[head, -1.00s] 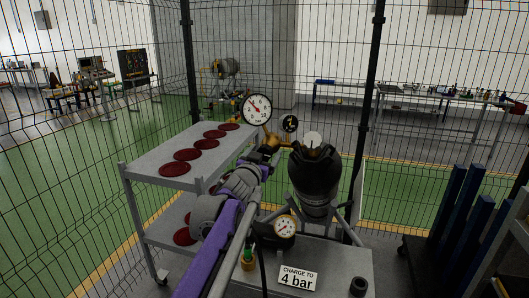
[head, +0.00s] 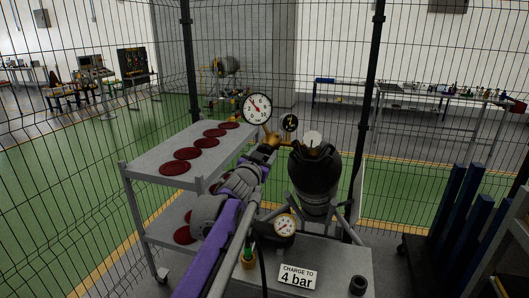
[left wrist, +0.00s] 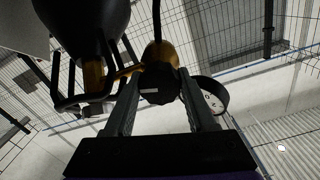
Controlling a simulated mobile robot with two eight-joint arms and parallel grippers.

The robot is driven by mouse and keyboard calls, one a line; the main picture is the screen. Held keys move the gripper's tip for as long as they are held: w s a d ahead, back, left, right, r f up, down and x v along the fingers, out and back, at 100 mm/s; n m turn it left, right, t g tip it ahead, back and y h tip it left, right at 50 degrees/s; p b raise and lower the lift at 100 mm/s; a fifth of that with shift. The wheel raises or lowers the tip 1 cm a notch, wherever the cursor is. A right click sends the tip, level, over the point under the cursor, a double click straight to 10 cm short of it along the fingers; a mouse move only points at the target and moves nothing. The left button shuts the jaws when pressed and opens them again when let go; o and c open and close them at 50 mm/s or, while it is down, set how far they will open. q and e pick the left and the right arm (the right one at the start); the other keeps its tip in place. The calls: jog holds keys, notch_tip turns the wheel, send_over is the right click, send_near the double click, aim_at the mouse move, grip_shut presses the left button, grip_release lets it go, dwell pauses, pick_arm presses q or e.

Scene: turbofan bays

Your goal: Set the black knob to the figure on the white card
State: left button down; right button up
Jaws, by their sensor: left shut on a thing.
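The white card (head: 297,276) reads "CHARGE TO 4 bar" and stands on the front of the grey bench. The black knob (left wrist: 158,86) shows in the left wrist view between the two fingers of my left gripper (left wrist: 160,95), which is shut on it. In the head view my left gripper (head: 270,143) reaches in below the large white gauge (head: 257,108), and the knob is mostly hidden by it. The gauge's needle points to the upper left; its exact reading is too small to tell. My right gripper is not in view.
A dark cylinder (head: 314,182) stands right of my left gripper. A smaller gauge (head: 285,226) sits low in front of it. A grey cart (head: 143,170) with dark red discs is at left. Wire mesh fencing surrounds the area.

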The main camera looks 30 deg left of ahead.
pick_arm(q)
jog(key=shift+m, duration=0.5)
jog(key=shift+c, duration=1.1)
grip_release()
jog(key=shift+s, duration=0.1)
jog(key=b+v, duration=0.1)
jog(key=v, duration=0.9)
jog(key=shift+s+b, duration=0.35)
jog(key=shift+b, duration=0.05)
jog(key=shift+f, duration=0.1)
